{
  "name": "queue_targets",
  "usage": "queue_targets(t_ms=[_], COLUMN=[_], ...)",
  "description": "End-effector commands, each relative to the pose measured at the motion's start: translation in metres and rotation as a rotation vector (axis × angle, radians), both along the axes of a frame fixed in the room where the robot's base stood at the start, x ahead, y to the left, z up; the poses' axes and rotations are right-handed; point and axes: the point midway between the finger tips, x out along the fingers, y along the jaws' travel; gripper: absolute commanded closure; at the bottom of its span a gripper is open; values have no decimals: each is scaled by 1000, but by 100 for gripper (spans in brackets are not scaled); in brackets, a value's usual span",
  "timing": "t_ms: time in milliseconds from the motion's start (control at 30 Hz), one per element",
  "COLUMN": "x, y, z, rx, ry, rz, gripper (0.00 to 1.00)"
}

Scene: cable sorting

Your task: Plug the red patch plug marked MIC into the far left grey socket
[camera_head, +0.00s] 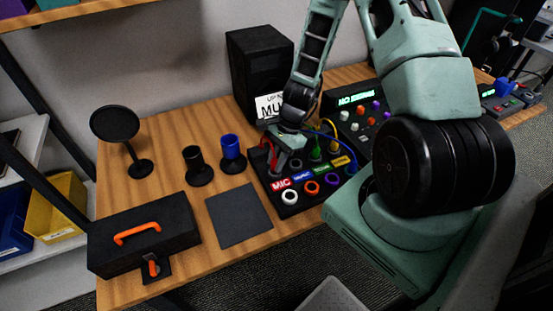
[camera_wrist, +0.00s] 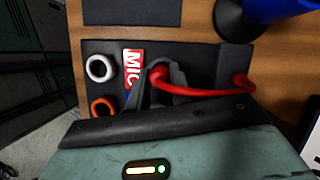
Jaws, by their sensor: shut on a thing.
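The red MIC plug (camera_wrist: 158,73) is between the fingers of my gripper (camera_wrist: 160,88), which is shut on it. Its red cable (camera_wrist: 205,94) runs right to the back part of the black panel in the wrist view. The red MIC label (camera_wrist: 132,68) lies beside the plug; it also shows in the head view (camera_head: 281,184). The pale grey ring socket (camera_head: 289,197) is at the panel's front left, with a dark, empty centre; it also shows in the wrist view (camera_wrist: 101,68). My gripper (camera_head: 282,160) is above the panel's left part. Whether the plug's tip is seated is hidden.
An orange ring socket (camera_head: 312,187) and a purple one (camera_head: 332,179) continue the front row. Green (camera_head: 316,152) and yellow (camera_head: 334,147) plugs with cables stand right of my gripper.

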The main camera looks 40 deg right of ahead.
Motion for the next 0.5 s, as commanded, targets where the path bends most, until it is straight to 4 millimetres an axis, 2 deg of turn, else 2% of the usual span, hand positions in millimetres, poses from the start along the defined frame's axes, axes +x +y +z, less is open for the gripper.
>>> queue_targets(t_ms=[500], x=[0], y=[0], z=[-4], rx=[0], ry=[0], rz=[0], gripper=[100])
